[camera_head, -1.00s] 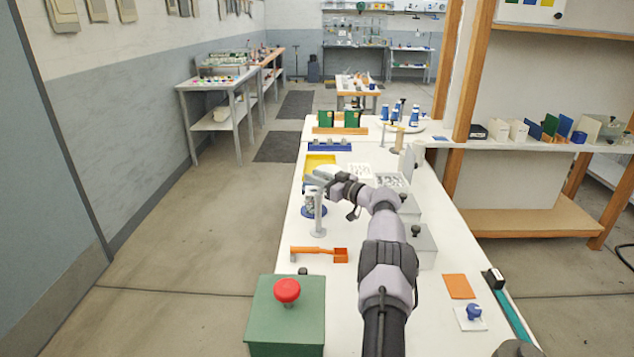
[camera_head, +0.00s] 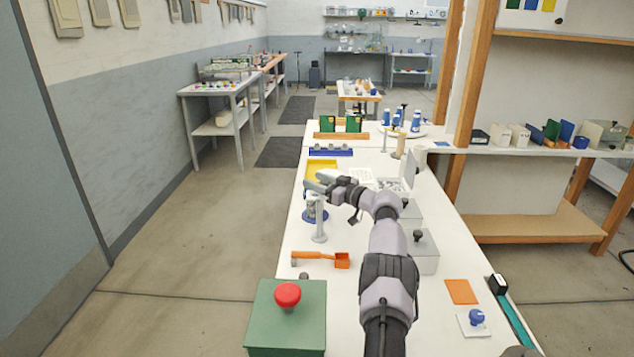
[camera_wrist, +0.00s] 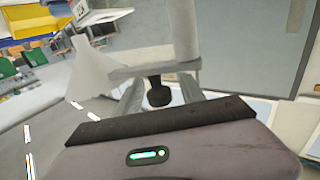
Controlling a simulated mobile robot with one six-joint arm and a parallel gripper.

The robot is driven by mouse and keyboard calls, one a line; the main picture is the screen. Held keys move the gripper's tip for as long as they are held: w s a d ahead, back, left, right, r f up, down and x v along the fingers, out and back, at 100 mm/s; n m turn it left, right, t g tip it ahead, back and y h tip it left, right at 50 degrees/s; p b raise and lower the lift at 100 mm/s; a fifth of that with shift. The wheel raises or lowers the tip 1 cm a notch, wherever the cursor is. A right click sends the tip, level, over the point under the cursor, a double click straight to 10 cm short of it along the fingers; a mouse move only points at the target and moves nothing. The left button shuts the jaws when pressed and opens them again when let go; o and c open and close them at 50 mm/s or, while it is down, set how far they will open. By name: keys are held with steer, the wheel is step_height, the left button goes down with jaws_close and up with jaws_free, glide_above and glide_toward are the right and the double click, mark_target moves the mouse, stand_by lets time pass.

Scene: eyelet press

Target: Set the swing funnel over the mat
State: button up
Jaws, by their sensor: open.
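The swing funnel (camera_wrist: 92,75) is a pale cone at the left of the wrist view. It joins a flat bar (camera_wrist: 150,70) that runs to an upright grey post (camera_wrist: 185,30). A dark knob (camera_wrist: 158,92) hangs under the bar. My gripper (camera_wrist: 158,98) is open, with a finger on each side of the knob; I cannot tell whether they touch it. In the head view my gripper (camera_head: 318,184) is at the top of the post (camera_head: 319,222), and the funnel is not clear there. A blue round piece (camera_head: 309,216) lies beside the post; I cannot tell whether it is the mat.
A yellow tray (camera_head: 321,166) lies beyond my gripper. Grey boxes (camera_head: 425,255) stand right of my arm. An orange square (camera_head: 461,291) lies at the right.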

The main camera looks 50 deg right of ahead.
steer(key=s+p, duration=0.6)
steer(key=s, duration=1.1)
steer(key=shift+s+d, duration=0.2)
steer(key=shift+d, duration=0.15)
steer(key=shift+c, duration=0.7)
steer(key=shift+w+d+m+h, duration=0.15)
steer(key=shift+m+h, duration=0.1)
steer(key=shift+m, duration=0.3)
steer(key=shift+s+d+m+h, duration=0.1)
steer(key=shift+m+h, duration=0.15)
steer(key=shift+m, duration=0.3)
steer(key=c, duration=0.3)
steer(key=m+h, duration=0.1)
steer(key=m, duration=0.3)
steer(key=d+m+h+b, duration=0.1)
steer(key=m+h, duration=0.1)
steer(key=m, duration=0.3)
steer(key=d+f+m+h+b, duration=0.1)
steer(key=m+h, duration=0.1)
steer(key=m, duration=0.2)
steer(key=shift+d, duration=0.15)
jaws_close()
steer(key=w+d+f+m+g+h+b, duration=0.1)
steer(key=w+d+m+g+h+b, duration=0.1)
steer(key=w+m, duration=0.6)
steer(key=shift+w+d+f+m+h+b, duration=0.15)
steer(key=shift+w+d+m+h+b, duration=0.35)
steer(key=shift+w+d+b, duration=1.1)
